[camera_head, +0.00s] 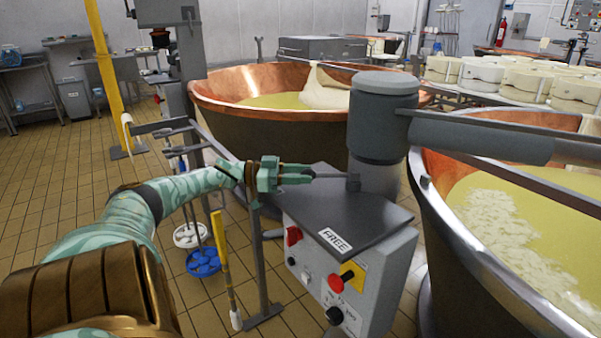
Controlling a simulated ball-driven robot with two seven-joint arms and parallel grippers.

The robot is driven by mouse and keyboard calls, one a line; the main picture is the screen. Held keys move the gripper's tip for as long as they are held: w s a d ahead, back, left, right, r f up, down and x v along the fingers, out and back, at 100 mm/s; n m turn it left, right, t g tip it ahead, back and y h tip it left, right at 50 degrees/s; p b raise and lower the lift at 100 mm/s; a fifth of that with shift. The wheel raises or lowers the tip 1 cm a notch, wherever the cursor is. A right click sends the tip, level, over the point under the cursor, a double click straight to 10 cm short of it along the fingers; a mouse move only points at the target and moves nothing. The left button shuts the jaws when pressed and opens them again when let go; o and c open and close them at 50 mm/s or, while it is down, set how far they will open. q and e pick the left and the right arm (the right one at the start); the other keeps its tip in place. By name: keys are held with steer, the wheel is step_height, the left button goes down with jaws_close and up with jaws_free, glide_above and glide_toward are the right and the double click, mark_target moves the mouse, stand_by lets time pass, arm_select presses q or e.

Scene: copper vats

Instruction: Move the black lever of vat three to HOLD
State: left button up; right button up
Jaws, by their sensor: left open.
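A dark lever (335,176) reaches out to the left from the base of the grey column (383,120), above the top of a grey control box (345,275). A white label reading FREE (335,240) lies on the box top, in front of the lever. I see no HOLD label and no vat number. My left gripper (306,174) is open, with its fingertips at the lever's free end. I cannot tell whether the lever's end is between the fingers or just beyond them. My right gripper is out of view.
A copper vat (222,90) stands behind, another (437,235) at the right. The box front carries a red knob (347,275) and a black knob (334,315). Tiled floor is open farther left.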

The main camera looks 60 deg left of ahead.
arm_select(q)
steer(key=shift+o, duration=0.2)
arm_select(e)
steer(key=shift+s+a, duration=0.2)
arm_select(q)
steer(key=shift+s+a, duration=0.2)
steer(key=shift+s, duration=0.1)
steer(key=v, duration=1.5)
steer(key=shift+s+a+b, duration=0.2)
steer(key=shift+b, duration=0.2)
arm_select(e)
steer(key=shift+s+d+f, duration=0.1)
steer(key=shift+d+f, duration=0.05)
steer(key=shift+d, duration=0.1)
